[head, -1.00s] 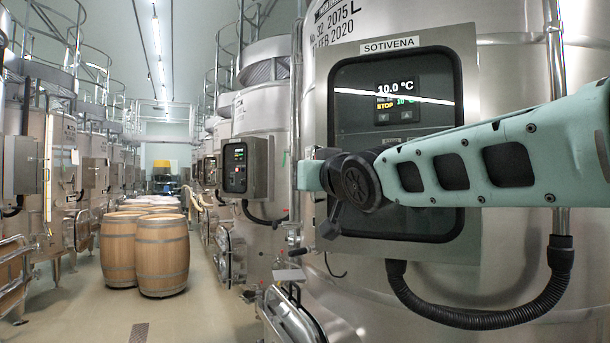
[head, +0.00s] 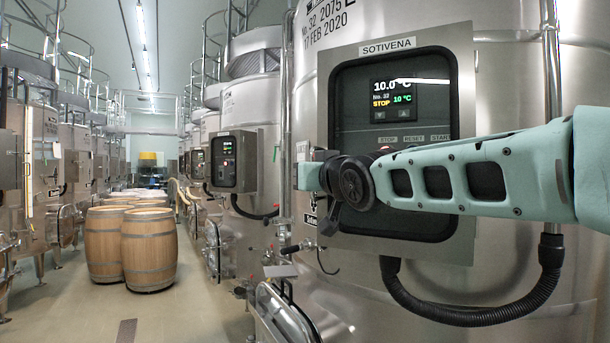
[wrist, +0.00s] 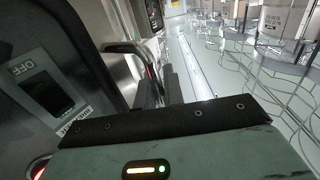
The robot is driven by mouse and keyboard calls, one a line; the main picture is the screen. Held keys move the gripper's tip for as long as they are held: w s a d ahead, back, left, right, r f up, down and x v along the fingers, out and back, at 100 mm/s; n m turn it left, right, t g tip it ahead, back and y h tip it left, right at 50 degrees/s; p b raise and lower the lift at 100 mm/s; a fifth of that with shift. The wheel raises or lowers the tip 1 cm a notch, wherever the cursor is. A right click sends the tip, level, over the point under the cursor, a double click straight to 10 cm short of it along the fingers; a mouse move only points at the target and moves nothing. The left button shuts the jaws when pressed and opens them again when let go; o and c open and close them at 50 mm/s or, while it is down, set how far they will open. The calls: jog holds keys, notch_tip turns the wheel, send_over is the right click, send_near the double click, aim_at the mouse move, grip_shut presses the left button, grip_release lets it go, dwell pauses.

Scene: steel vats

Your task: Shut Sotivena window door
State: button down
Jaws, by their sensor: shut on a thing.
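The Sotivena box (head: 461,190) is a grey metal control cabinet on the large steel vat at the right. Its window door (head: 440,220) has a black rounded frame and a dark pane. The display and the STOP, RESET and START labels show in the window area. I cannot tell how far the door stands ajar.
A black corrugated hose (head: 460,317) hangs below the box. Pipes and a valve (head: 290,250) stand left of it. A second control box (head: 235,160) is on the vat behind. Wooden barrels (head: 149,250) stand in the aisle; the floor (head: 185,310) in front is clear.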

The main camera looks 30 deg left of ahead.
jog(key=shift+w+d+t, duration=0.3)
jog(key=shift+w+d, duration=0.25)
jog(key=shift+w, duration=0.2)
jog(key=c, duration=1.8)
grip_release()
jog(key=shift+w+d, duration=0.1)
jog(key=shift+w, duration=0.05)
jog(key=shift+s+a+b+v, duration=0.15)
jog(key=shift+b+v, duration=1.3)
jog(key=shift+v, duration=1.45)
jog(key=shift+s+a+b+v, duration=0.15)
jog(key=shift+b+v, duration=1.35)
jog(key=shift+v, duration=1.4)
jog(key=shift+s+d+b+v, duration=0.15)
jog(key=shift+b+v, duration=1.3)
jog(key=shift+v, duration=1.45)
jog(key=shift+a+r, duration=0.15)
jog(key=shift+r, duration=0.05)
